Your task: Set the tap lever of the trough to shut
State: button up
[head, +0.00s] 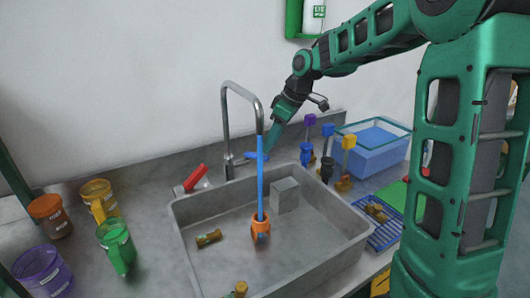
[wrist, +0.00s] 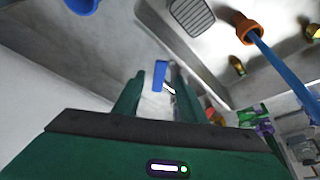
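The grey trough (head: 187,236) has a metal tap with a tall bent spout (head: 226,120) at its back edge. A small blue lever (head: 250,156) shows at the tap's base, partly behind a blue upright column. In the wrist view the blue lever (wrist: 160,75) lies between and just beyond my fingertips. My gripper (head: 272,158) is at the tap from the right; its fingers (wrist: 160,85) are apart, with no clear contact on the lever. The blue column (head: 261,185) runs from the spout down to an orange piece (head: 260,228) in the trough; I cannot tell if it is water.
A red handle (head: 195,178) sits left of the tap. Several coloured jugs (head: 116,246) stand at the left. Several small bottles (head: 327,165) and a blue bin (head: 372,150) stand at the right. A grey block (head: 285,194) is in the trough. The wall is close behind.

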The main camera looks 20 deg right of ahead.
aim_at(263, 156)
jog(key=shift+x, duration=2.2)
grip_shut()
